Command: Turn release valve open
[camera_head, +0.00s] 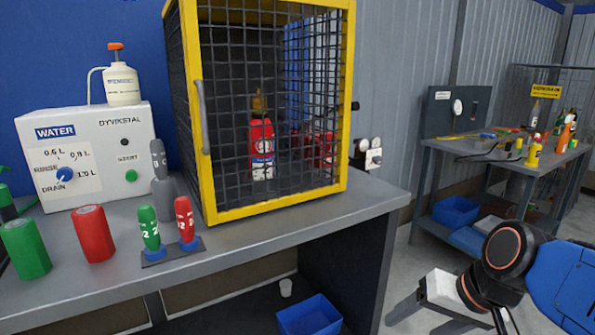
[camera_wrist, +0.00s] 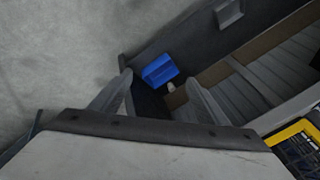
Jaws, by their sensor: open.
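A small white fitting with round gauges (camera_head: 370,153) sits at the right side of the yellow-framed mesh cage (camera_head: 272,207); I cannot tell whether it is the release valve or how it is set. A red extinguisher (camera_head: 261,150) stands inside the cage behind the mesh. My gripper (camera_wrist: 158,78) is open and empty in the wrist view, its two fingers apart above the floor area, with a blue bin (camera_wrist: 160,70) far below between them. My arm shows at the lower right of the head view, well apart from the cage and fitting.
A white WATER box (camera_head: 95,150) with a blue knob stands on the grey bench (camera_head: 290,235). Red and green cylinders stand before it. A blue bin (camera_head: 310,316) lies below. A second workbench (camera_head: 500,150) with bottles stands at the right. Floor between benches is open.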

